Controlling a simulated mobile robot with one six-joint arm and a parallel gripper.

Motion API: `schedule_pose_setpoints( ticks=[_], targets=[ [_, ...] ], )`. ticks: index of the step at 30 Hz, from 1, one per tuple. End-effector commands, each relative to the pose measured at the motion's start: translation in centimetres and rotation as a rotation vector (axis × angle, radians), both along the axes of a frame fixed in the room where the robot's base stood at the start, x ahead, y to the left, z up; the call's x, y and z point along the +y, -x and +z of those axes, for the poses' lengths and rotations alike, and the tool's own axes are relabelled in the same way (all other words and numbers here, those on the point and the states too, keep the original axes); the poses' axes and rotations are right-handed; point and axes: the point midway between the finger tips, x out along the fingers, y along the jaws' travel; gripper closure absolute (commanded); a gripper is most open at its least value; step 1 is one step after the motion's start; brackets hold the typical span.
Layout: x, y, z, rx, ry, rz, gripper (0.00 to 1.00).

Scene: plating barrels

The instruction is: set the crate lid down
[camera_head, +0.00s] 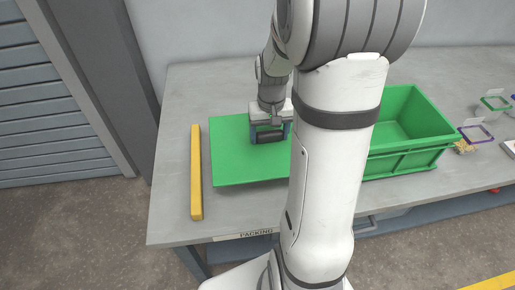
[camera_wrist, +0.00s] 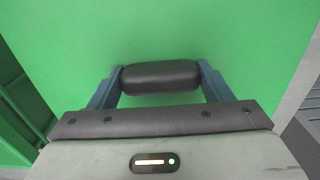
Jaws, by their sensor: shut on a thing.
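The green crate lid (camera_head: 232,165) is a flat panel at the left part of the table, beside the crate, and it also fills most of the wrist view (camera_wrist: 240,40). My gripper (camera_head: 268,136) is over the lid, shut on its black handle (camera_wrist: 160,76). The lid looks level and lies on or just above the tabletop; I cannot tell whether it touches. The open green crate (camera_head: 413,162) stands to the right, partly hidden behind my arm. A bit of the crate shows at the left of the wrist view (camera_wrist: 15,110).
A yellow bar (camera_head: 196,172) lies on the grey table (camera_head: 180,104) just left of the lid. At the right are a green frame (camera_head: 495,103), a purple frame (camera_head: 475,134) and a small tan pile (camera_head: 464,147). The table's front edge carries a PACKING label (camera_head: 256,234).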

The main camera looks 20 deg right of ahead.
Motion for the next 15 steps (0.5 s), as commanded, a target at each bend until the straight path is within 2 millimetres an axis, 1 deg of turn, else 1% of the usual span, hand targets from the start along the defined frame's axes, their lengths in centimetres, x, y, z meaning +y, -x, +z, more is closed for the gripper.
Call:
schedule_pose_setpoints(
  ticks=[2,5,12,15],
  targets=[
    [-0.1,-0.5,0.0,-0.001,0.000,-0.005,0.57],
    [-0.1,-0.8,-0.8,0.003,-0.001,-0.006,0.57],
    [0.0,-1.0,-5.1,0.004,-0.002,-0.002,0.57],
    [0.0,-1.1,-5.9,0.001,-0.001,-0.003,0.57]
  ],
)
